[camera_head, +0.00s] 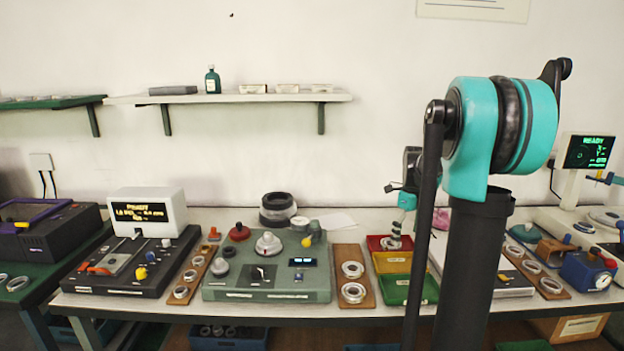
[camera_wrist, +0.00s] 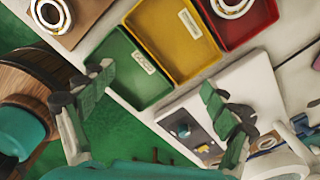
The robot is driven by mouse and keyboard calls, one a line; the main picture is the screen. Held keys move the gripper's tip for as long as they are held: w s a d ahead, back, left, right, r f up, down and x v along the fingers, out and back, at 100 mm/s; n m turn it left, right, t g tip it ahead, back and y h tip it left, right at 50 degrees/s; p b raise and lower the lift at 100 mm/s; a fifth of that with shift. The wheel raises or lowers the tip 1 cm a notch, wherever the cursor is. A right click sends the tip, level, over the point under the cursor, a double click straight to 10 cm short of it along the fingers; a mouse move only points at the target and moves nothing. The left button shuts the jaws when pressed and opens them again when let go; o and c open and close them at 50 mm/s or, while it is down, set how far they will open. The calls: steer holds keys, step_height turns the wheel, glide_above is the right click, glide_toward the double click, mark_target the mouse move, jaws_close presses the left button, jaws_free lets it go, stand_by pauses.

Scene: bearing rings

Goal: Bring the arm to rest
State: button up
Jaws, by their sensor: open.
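In the wrist view my gripper (camera_wrist: 158,98) is open, its two fingers wide apart with nothing between them. Below the fingers are the table's front edge and a green surface. The green tray (camera_wrist: 127,75) lies just beyond the left finger. In the head view my teal and black arm stands tall at the right of centre and covers part of the bench; the gripper's fingers cannot be clearly made out there.
The green tray (camera_head: 408,290), yellow tray (camera_head: 392,262) and red tray (camera_head: 376,243) line the bench. A metal ring (camera_wrist: 232,4) lies in the red tray. A wooden board (camera_head: 352,260) holds rings. A pale device (camera_wrist: 235,85) sits near the right finger; a wooden round object (camera_wrist: 30,80) is left.

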steer(key=s+a+f+n, duration=0.1)
steer(key=s+a+n, duration=0.1)
steer(key=s+n, duration=0.2)
steer(key=s+a+f+n+t, duration=0.1)
steer(key=s+a+f+n, duration=0.1)
steer(key=s+n, duration=0.2)
steer(key=s+a+f+n+t, duration=0.1)
steer(key=s+a+f+n, duration=0.1)
steer(key=s+n, duration=0.2)
steer(key=shift+s+a+f+n, duration=0.15)
steer(key=shift+a+n, duration=0.2)
steer(key=shift+n, duration=0.75)
steer(key=s+a+f+n+t, duration=0.1)
steer(key=s+a+f+n, duration=0.1)
steer(key=s+n, duration=0.4)
steer(key=s+a+f+n+t, duration=0.1)
steer(key=s+f+n, duration=0.4)
steer(key=s+n, duration=0.1)
steer(key=shift+a+n, duration=0.4)
steer(key=shift+n, duration=0.3)
